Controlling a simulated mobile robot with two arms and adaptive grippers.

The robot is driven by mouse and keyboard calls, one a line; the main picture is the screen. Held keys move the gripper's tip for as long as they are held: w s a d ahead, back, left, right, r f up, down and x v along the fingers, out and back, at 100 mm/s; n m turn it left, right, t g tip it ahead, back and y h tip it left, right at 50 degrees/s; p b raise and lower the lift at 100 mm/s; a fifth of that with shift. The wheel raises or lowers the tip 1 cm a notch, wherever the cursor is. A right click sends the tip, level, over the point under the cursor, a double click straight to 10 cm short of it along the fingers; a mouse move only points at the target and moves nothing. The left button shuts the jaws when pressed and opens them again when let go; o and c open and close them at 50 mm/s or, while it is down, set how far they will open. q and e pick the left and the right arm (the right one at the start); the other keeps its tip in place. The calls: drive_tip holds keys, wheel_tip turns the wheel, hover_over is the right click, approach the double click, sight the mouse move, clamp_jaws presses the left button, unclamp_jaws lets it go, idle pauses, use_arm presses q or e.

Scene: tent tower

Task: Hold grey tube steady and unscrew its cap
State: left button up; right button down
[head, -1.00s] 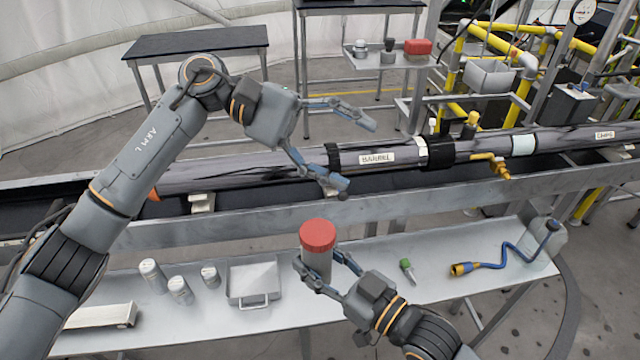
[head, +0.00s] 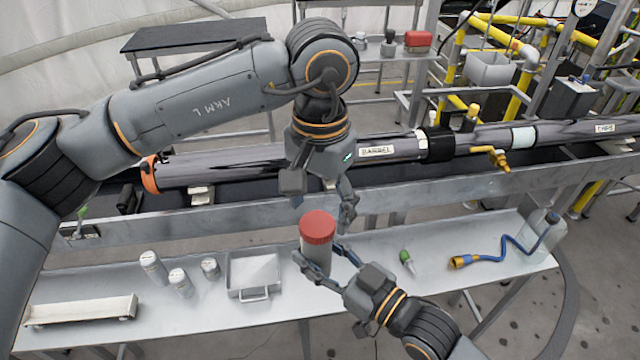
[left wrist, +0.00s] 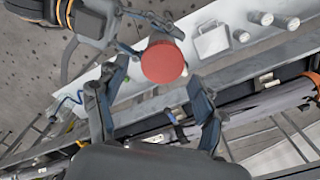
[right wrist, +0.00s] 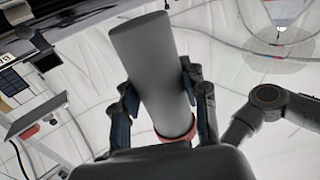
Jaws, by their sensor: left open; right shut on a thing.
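The grey tube (head: 317,262) stands about upright with its red cap (head: 318,227) on top. My right gripper (head: 322,275) is shut on the tube's body below the cap. In the right wrist view the grey tube (right wrist: 155,75) sits between my right fingers, with a rim of the red cap (right wrist: 178,133) showing. My left gripper (head: 322,212) is open, pointing down just above the cap. In the left wrist view the red cap (left wrist: 162,62) lies ahead of the spread left fingers (left wrist: 160,100), apart from them.
Several grey canisters (head: 178,280), a metal tray (head: 240,280), a small green-topped item (head: 406,258) and a blue hose (head: 500,250) lie on the bench (head: 100,265). The long barrel (head: 230,168) runs behind the tube.

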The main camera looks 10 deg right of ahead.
sight(317, 250)
use_arm(q)
drive_tip(key=shift+f, duration=1.4)
